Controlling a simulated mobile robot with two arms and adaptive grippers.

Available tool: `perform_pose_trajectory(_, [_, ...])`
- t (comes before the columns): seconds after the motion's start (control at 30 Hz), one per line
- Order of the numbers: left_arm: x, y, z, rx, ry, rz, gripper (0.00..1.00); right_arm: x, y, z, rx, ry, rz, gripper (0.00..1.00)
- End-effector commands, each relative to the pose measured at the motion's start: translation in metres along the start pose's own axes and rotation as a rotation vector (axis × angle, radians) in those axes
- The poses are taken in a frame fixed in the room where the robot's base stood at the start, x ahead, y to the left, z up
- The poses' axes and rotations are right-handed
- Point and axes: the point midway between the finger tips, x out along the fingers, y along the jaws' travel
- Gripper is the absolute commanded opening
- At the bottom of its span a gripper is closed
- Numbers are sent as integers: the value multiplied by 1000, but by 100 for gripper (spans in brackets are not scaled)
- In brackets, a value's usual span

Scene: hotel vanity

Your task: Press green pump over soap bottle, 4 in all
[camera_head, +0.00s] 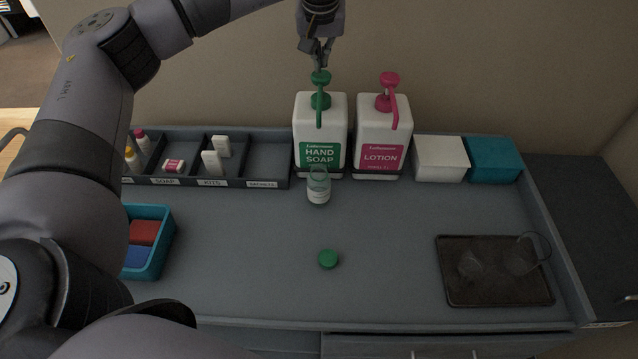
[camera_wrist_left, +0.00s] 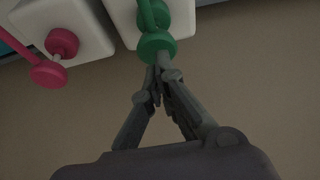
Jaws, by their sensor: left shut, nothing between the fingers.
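The hand soap bottle (camera_head: 308,132) is a white dispenser with a green label, standing at the back of the vanity. Its green pump (camera_head: 320,78) has a round head and a spout pointing down toward the front. The pump head also shows in the left wrist view (camera_wrist_left: 157,46). A small clear bottle (camera_head: 318,190) with a pale label stands below the spout, its mouth open. My left gripper (camera_head: 320,64) is shut and empty, fingertips pointing down just above the pump head; I cannot tell whether they touch it. My right gripper is out of view.
A white lotion dispenser (camera_head: 372,125) with a pink pump stands right beside the soap. A green cap (camera_head: 328,259) lies on the counter in front. A dark tray (camera_head: 490,292) with glasses is at right, a divided organizer (camera_head: 265,158) at back left.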

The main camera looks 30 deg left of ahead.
Motion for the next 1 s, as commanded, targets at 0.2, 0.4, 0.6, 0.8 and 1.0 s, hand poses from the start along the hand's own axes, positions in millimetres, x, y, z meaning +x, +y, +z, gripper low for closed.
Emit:
perform_pose_trajectory(0.2, [-3,0,-2,0,1,1,0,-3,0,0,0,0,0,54])
perform_pose_trajectory(0.4, [-20,0,-9,0,1,0,0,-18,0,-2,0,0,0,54])
perform_pose_trajectory(0.6, [-39,0,-17,0,1,0,0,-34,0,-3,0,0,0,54])
perform_pose_trajectory(0.8, [-56,0,-24,0,1,1,0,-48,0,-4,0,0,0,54])
perform_pose_trajectory(1.0, [-56,0,-24,0,1,1,0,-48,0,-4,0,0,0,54])
